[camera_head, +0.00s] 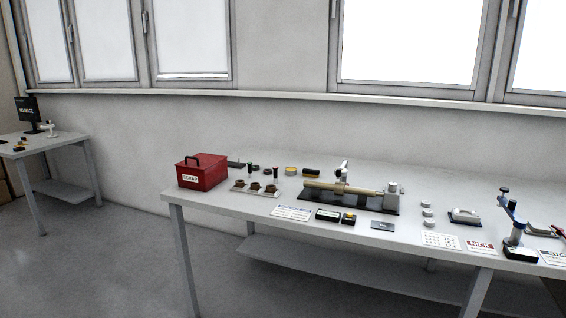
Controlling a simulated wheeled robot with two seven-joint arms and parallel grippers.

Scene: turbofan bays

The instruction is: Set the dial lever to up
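No part labelled as a dial lever can be made out at this distance. A shaft fixture (345,190) with a long tan shaft lies on a dark base in the middle of the workbench (300,228). A small upright part (343,170) stands at the back of this fixture; its details are too small to read. A blue and grey stand (516,222) with an arm rises from a dark base near the right of the bench. I cannot tell whether either carries the lever, or its position. Neither of my grippers is in view.
A red lidded box (202,171) stands at the bench's left end. A tray of brown parts (256,189), small dark boxes (335,216) and printed cards (440,240) lie along the bench. A second table (50,146) with a monitor stands far left. Open floor lies between.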

